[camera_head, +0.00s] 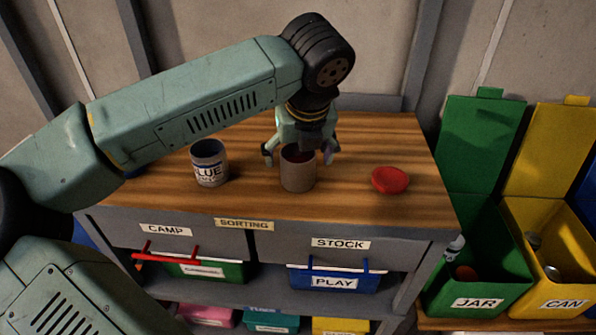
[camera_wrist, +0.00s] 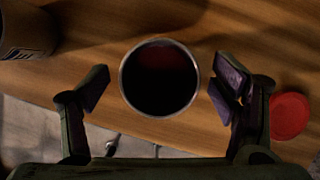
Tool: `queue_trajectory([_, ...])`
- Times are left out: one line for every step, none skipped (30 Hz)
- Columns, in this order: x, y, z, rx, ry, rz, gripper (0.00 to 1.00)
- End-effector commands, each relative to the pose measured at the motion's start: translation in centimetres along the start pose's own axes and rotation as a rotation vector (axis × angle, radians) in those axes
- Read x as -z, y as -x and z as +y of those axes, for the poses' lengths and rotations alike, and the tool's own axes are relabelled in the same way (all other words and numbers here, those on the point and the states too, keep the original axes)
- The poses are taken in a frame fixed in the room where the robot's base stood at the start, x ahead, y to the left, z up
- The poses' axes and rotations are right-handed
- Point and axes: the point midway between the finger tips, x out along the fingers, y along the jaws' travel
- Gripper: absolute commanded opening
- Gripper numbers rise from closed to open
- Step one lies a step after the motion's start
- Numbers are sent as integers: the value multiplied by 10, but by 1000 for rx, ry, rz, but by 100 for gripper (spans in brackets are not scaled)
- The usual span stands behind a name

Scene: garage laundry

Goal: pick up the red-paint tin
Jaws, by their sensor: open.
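An open grey tin (camera_head: 298,172) stands upright on the wooden bench top, right under my gripper (camera_head: 300,155). Its label is not visible, but dark red shows inside it in the wrist view (camera_wrist: 160,78). My gripper is open, with one finger on each side of the tin, and in the wrist view (camera_wrist: 160,90) a gap shows between each finger and the tin's rim. A second tin (camera_head: 209,163), labelled BLUE, stands to the left and shows partly at the wrist view's upper left corner (camera_wrist: 25,30).
A red lid (camera_head: 390,179) lies on the bench (camera_head: 400,140) to the right of the tin. Drawers marked CAMP (camera_head: 166,230) and STOCK (camera_head: 340,244) are below. Green JAR (camera_head: 478,285) and yellow CAN (camera_head: 555,275) bins stand at the right.

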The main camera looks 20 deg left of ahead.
Motion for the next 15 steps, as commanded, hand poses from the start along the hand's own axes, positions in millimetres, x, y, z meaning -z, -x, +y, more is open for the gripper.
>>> queue_trajectory([1,-8,0,0,1,1,80])
queue_trajectory([1,-11,0,0,1,1,80])
queue_trajectory([0,-14,0,1,1,1,80])
queue_trajectory([0,-16,0,1,1,1,80])
queue_trajectory([0,-17,0,0,1,0,80])
queue_trajectory([0,-17,0,0,1,-1,80])
queue_trajectory([0,-18,0,0,1,-1,80])
queue_trajectory([0,-17,0,0,0,-1,80])
queue_trajectory([0,-17,0,0,0,-1,80])
queue_trajectory([0,-17,0,0,0,-1,80])
queue_trajectory([0,-17,0,0,0,-1,80])
queue_trajectory([0,-17,0,0,0,-1,79])
queue_trajectory([0,-17,0,0,1,-1,77])
queue_trajectory([0,-17,0,0,0,-1,75])
queue_trajectory([0,-17,0,0,1,-1,72])
